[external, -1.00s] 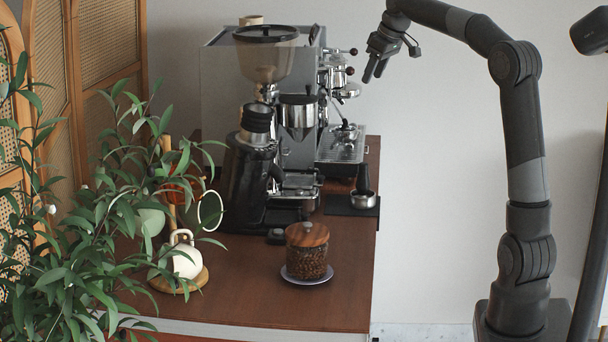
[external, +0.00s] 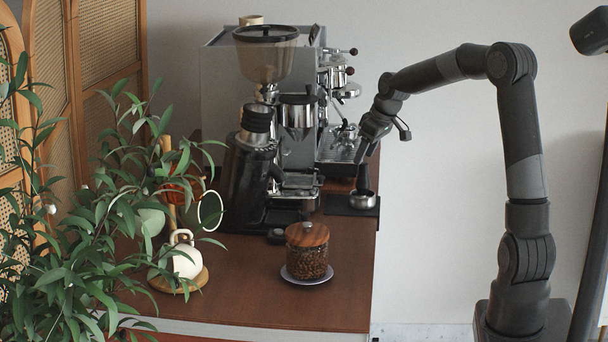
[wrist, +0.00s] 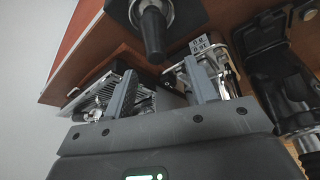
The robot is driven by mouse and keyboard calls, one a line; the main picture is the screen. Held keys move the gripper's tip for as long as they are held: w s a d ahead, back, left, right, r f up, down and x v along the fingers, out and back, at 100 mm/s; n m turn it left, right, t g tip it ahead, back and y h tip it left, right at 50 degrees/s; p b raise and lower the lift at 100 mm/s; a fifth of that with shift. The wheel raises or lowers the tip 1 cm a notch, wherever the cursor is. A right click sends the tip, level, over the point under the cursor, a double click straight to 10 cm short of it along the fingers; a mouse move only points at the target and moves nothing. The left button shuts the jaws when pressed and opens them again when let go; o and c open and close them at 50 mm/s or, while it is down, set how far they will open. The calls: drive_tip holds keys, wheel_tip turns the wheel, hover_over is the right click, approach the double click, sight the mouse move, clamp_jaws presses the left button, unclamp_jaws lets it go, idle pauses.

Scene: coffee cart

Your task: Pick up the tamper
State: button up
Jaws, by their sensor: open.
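A small silver piece with a dark knob (external: 347,130) stands on the espresso machine's drip tray and looks like the tamper, though it is too small to be sure. A silver piece (wrist: 96,114) on the tray shows left of my fingers in the wrist view. My gripper (external: 363,155) is open and empty, pointing down in front of the tray. In the wrist view its two fingers (wrist: 160,66) stand apart with nothing between them.
The espresso machine (external: 225,85) stands at the back, with the grinder (external: 248,165) in front of it. A lidded jar of beans (external: 306,258) on a saucer, a white kettle (external: 187,260) and a plant (external: 110,220) are nearer. The counter's front right is clear.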

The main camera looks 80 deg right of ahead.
sight(364, 163)
drive_tip(key=x, duration=0.5)
drive_tip(key=shift+s+f, duration=0.25)
drive_tip(key=shift+f, duration=0.3)
drive_tip(key=shift+c, duration=0.5)
clamp_jaws()
